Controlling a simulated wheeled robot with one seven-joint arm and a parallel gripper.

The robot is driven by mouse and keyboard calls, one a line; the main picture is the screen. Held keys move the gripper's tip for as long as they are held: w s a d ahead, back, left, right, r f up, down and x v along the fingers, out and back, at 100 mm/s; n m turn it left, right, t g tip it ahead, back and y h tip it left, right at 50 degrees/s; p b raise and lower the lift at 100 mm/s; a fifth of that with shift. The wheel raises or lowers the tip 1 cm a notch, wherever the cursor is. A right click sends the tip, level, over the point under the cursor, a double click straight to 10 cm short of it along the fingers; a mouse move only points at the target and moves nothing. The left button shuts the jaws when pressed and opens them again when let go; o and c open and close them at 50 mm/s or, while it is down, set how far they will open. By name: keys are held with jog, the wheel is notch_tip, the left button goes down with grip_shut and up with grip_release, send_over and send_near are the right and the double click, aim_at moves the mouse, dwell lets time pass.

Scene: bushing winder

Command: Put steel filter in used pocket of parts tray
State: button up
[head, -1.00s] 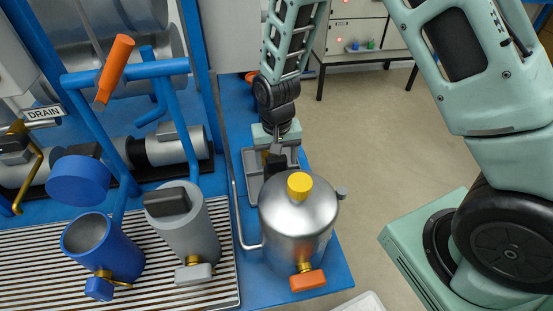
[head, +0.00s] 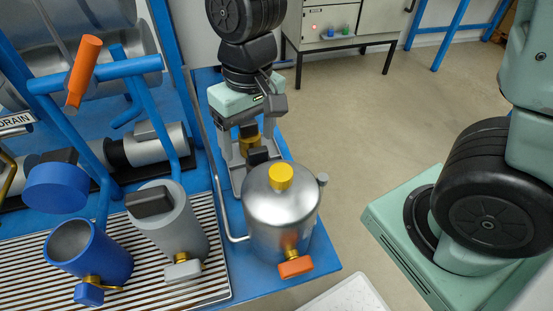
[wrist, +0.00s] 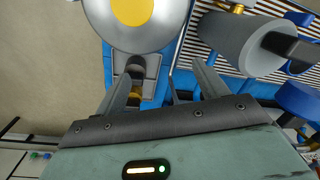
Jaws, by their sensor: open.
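The grey parts tray (head: 237,178) lies on the blue bench behind the steel tank, partly hidden by my gripper and the tank. A brass-coloured part (head: 248,139) and a dark part (head: 258,156) show at the tray. In the wrist view, the brass part (wrist: 134,93) and a dark cylindrical part (wrist: 135,67) sit in the tray near the left finger. I cannot tell which piece, if any, is the steel filter, nor which pocket is the used one. My gripper (head: 246,150) is open above the tray, pointing down; the wrist view shows its spread fingers (wrist: 160,88).
The steel tank (head: 280,210) with yellow cap and orange valve handle stands close in front of the tray. A blue cup (head: 105,255) and a grey cylinder (head: 180,230) stand on the slatted drain grate (head: 215,265). A thin pipe runs beside the tray. Open floor lies right.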

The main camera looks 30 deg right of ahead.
jog(key=s+r+n, duration=0.2)
jog(key=s+n, duration=0.3)
jog(key=s, duration=0.6)
jog(key=shift+s+r, duration=0.4)
notch_tip(320, 180, up, 7)
jog(key=p, duration=0.6)
jog(key=shift+f+p, duration=0.15)
jog(key=shift+p, duration=0.15)
jog(key=shift+a, duration=0.2)
